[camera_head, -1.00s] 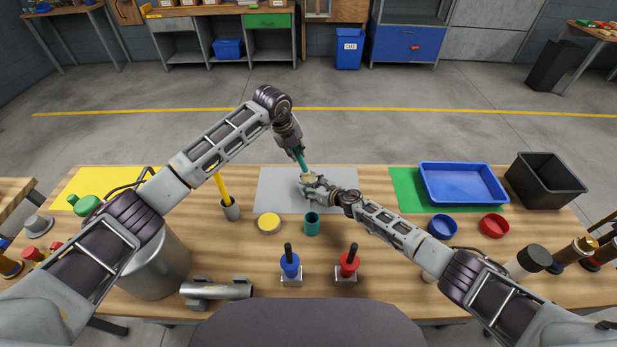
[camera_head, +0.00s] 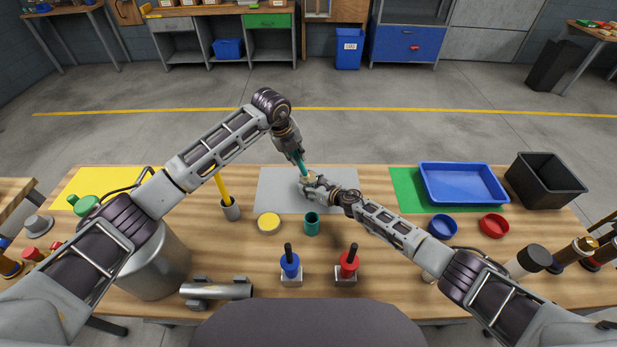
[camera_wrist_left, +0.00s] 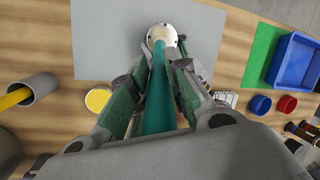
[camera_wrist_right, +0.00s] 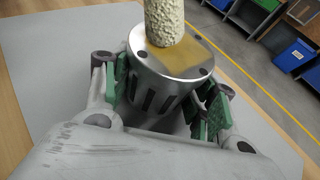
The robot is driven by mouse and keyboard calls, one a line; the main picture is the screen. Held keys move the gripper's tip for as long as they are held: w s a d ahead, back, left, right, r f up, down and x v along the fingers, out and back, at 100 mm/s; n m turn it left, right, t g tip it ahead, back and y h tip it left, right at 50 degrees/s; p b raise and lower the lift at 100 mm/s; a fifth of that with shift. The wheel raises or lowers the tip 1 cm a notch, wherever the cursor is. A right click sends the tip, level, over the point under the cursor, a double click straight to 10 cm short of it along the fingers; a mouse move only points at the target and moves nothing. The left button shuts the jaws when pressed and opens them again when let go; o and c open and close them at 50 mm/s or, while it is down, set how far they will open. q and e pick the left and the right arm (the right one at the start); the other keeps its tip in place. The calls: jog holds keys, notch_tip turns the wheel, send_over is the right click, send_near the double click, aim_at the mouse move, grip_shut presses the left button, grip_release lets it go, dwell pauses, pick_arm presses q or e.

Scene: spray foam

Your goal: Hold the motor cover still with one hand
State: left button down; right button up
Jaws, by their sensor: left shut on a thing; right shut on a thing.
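The motor cover (camera_wrist_right: 155,88) is a round grey metal part with slots in its side and holes in its top rim. It stands upright on the grey mat (camera_head: 270,195). A yellowish patch covers part of its top. My right gripper (camera_head: 308,183) is shut around its side; the fingers show on both sides in the right wrist view. My left gripper (camera_head: 296,155) is above, shut on a teal stick-like tool (camera_wrist_left: 158,105). The tool's rough cream end (camera_wrist_right: 165,22) meets the yellowish patch. In the left wrist view the cover's top (camera_wrist_left: 164,38) is partly hidden by the tool.
A yellow-lidded round tin (camera_head: 269,222), a teal cup (camera_head: 312,225) and a grey holder with a yellow handle (camera_head: 231,210) stand near the mat. A blue tray (camera_head: 462,184) and a black bin (camera_head: 545,180) are at right. A large metal pot (camera_head: 155,265) stands at left.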

pick_arm(q)
jog(key=shift+d, duration=0.25)
jog(key=shift+d, duration=0.65)
jog(key=shift+f, duration=0.1)
dwell(0.4)
jog(key=shift+w, duration=0.8)
jog(key=shift+w, duration=0.1)
jog(key=shift+a, duration=0.3)
jog(key=shift+a, duration=0.6)
